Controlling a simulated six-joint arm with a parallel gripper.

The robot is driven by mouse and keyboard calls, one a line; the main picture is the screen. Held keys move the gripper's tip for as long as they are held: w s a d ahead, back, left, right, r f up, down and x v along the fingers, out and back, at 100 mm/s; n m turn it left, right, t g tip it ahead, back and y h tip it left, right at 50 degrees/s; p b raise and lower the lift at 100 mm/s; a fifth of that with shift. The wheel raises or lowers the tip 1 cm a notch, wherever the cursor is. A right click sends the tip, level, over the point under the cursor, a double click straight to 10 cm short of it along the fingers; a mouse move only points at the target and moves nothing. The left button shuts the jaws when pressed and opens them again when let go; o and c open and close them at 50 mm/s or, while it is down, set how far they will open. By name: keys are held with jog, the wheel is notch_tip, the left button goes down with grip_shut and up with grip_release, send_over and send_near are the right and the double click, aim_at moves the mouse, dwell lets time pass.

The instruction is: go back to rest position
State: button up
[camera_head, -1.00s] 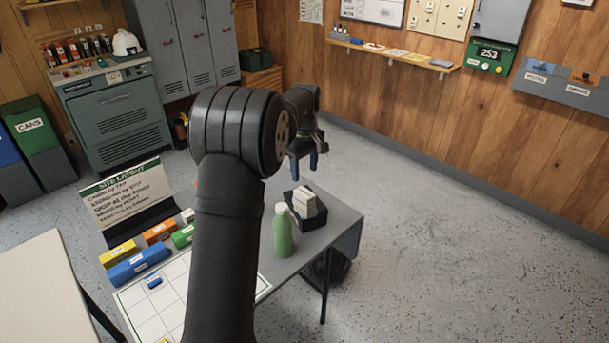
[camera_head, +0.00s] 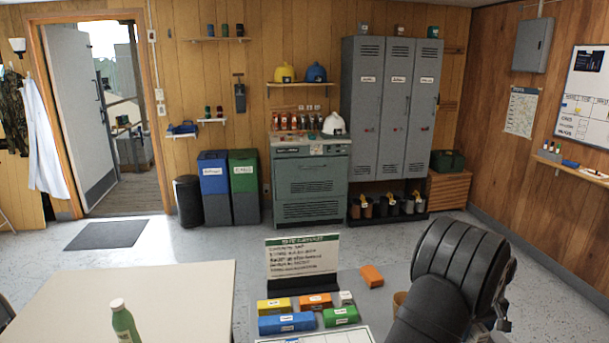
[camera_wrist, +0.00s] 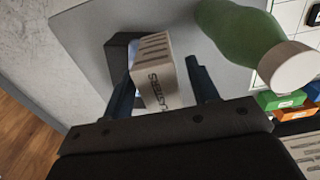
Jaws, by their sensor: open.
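My gripper (camera_wrist: 160,72) shows in the wrist view with its two blue fingers spread apart. A pale box with dark lettering (camera_wrist: 153,62) shows between and beyond the fingers, in a dark tray (camera_wrist: 118,50) on the grey table. I see no finger closed on it. A green bottle with a white cap (camera_wrist: 240,35) stands close by to the right. In the head view my arm is at the lower right, and the fingers are hidden or out of frame.
Open floor lies behind.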

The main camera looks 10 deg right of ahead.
jog(key=shift+f, duration=0.35)
jog(key=shift+r, duration=1.7)
jog(key=shift+f, duration=0.15)
